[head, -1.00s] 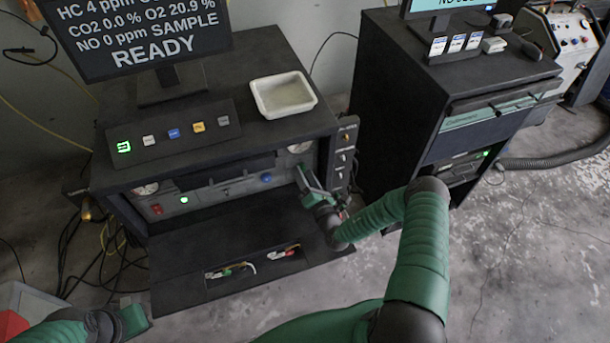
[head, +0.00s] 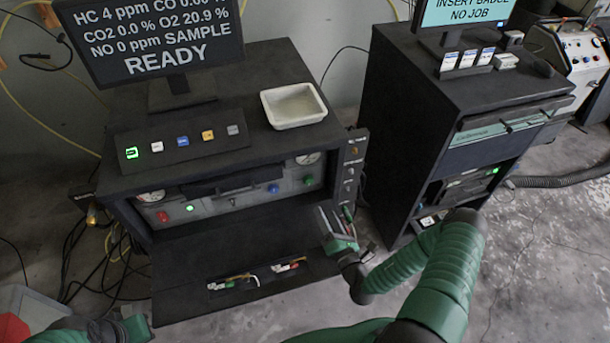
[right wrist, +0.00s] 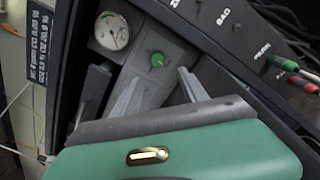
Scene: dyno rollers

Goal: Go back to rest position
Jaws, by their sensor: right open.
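My right gripper (head: 338,226) is open and empty, in front of the right end of the analyzer cabinet (head: 215,165), above the right end of its lowered shelf. In the right wrist view its two fingers (right wrist: 160,95) stand apart, with a green knob (right wrist: 157,60) and a round gauge (right wrist: 111,31) on the panel beyond them. My left arm (head: 90,328) shows at the lower left of the head view; its fingertips cannot be made out clearly.
The shelf (head: 180,270) has a recess holding small fittings. A white tray (head: 293,105) sits on the cabinet top beside the monitor (head: 150,40). A second dark cabinet (head: 420,110) stands at right. Cables lie on the left floor.

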